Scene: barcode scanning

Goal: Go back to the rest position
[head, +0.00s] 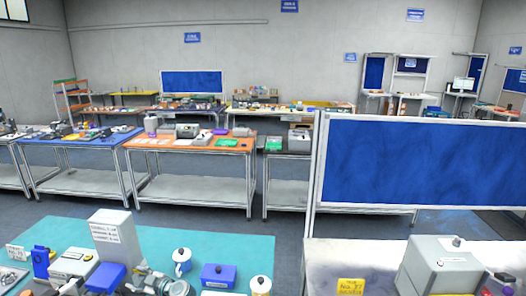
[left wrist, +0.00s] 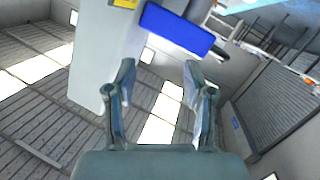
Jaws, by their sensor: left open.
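My left gripper (head: 150,283) shows at the bottom of the head view, partly cut off, among the items on the teal-topped table (head: 235,245). In the left wrist view my left gripper (left wrist: 158,75) has its two fingers apart, with nothing between them. A tall white box (left wrist: 100,50) and a blue block (left wrist: 178,28) lie beyond the fingers in that view. In the head view, a tall white box with printed text (head: 112,238) stands behind the gripper, and a blue box (head: 100,277) is left of it. My right gripper is not in view.
A blue-and-white mug (head: 182,262), a blue box with a dark knob (head: 218,274) and a white-and-yellow container (head: 260,285) stand right of the gripper. A blue partition (head: 420,165) rises behind a pale table holding a grey box (head: 440,268). Teal surface at the back right is clear.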

